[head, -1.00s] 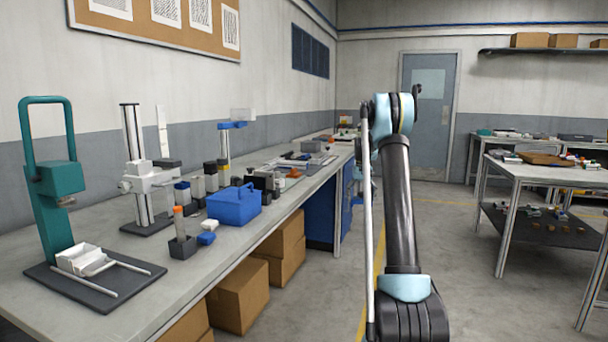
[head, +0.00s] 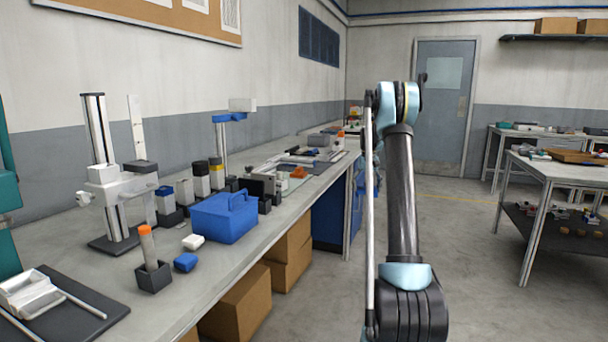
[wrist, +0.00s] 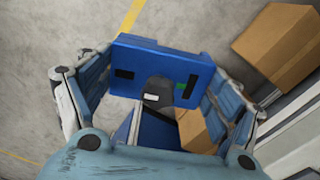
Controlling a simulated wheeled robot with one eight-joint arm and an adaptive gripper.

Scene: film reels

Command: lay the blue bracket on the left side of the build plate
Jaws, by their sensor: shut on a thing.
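In the wrist view my gripper (wrist: 158,72) is shut on a flat blue piece, which I take to be the blue bracket (wrist: 135,53). It spans between the two fingers, held high above the floor, with dark slots and a small green patch on its face. A dark grey rounded shape with a white label shows at its lower edge; I cannot tell whether it belongs to it. In the head view my arm hides the gripper and the piece. I cannot surely pick out the build plate; a white column stand (head: 100,170) with a dark base stands on the left bench.
The long bench (head: 225,270) on the left holds a blue caddy (head: 225,217), an orange-capped tube in a dark holder (head: 152,277) and a white tray (head: 30,293). Cardboard boxes (head: 237,303) and a blue cabinet (head: 328,222) are below. Another table (head: 560,172) stands right; floor between is clear.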

